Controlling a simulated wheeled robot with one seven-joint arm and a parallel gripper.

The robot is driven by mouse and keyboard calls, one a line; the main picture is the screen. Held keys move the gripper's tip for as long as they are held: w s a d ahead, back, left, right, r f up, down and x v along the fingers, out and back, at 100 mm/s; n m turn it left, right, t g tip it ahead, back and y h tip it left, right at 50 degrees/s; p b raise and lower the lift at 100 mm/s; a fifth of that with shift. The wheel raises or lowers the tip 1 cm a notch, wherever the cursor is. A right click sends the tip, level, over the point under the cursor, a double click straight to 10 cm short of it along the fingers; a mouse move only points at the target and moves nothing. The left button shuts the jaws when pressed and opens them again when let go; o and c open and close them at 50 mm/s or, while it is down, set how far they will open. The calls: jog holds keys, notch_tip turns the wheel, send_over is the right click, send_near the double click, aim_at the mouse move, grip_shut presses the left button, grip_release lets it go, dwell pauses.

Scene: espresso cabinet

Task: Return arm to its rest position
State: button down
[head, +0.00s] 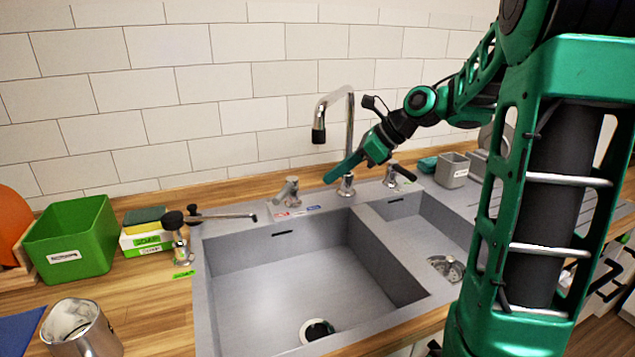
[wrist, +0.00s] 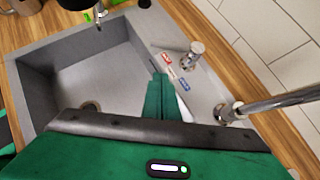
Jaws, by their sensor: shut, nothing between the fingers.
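My green arm reaches in from the right in the head view. My gripper (head: 342,169) is at its end, shut and empty, above the back edge of the sink just in front of the tap (head: 350,125). In the wrist view my gripper (wrist: 161,82) shows its green fingers together, pointing over the sink's back rim, with nothing between them. The left tap handle (head: 288,190) stands left of the fingertips, and the right tap handle (head: 398,174) stands right of them. I cannot tell whether the fingers touch the tap base.
The grey sink (head: 207,300) is empty. A grey cup (head: 452,171) stands at right. A tiled wall closes the back.

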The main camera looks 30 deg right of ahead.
jog(key=shift+s+d+r, duration=0.1)
jog(key=s+d+f+n+g+h, duration=0.1)
jog(key=s+f+n+g+h, duration=0.1)
jog(key=s+n, duration=0.4)
jog(key=s+d+f+n+g+h, duration=0.2)
jog(key=s+f+n, duration=0.2)
jog(key=s, duration=1.1)
jog(key=s+d+f+n+g+h, duration=0.2)
jog(key=s+f+n, duration=0.2)
jog(key=s+n, duration=0.6)
jog(key=shift+s+f+h, duration=0.1)
jog(key=shift+s+h, duration=0.2)
jog(key=shift+s, duration=0.15)
jog(key=shift+w+f, duration=0.35)
jog(key=shift+w, duration=0.45)
jog(key=shift+s+r, duration=0.1)
jog(key=shift+s, duration=0.05)
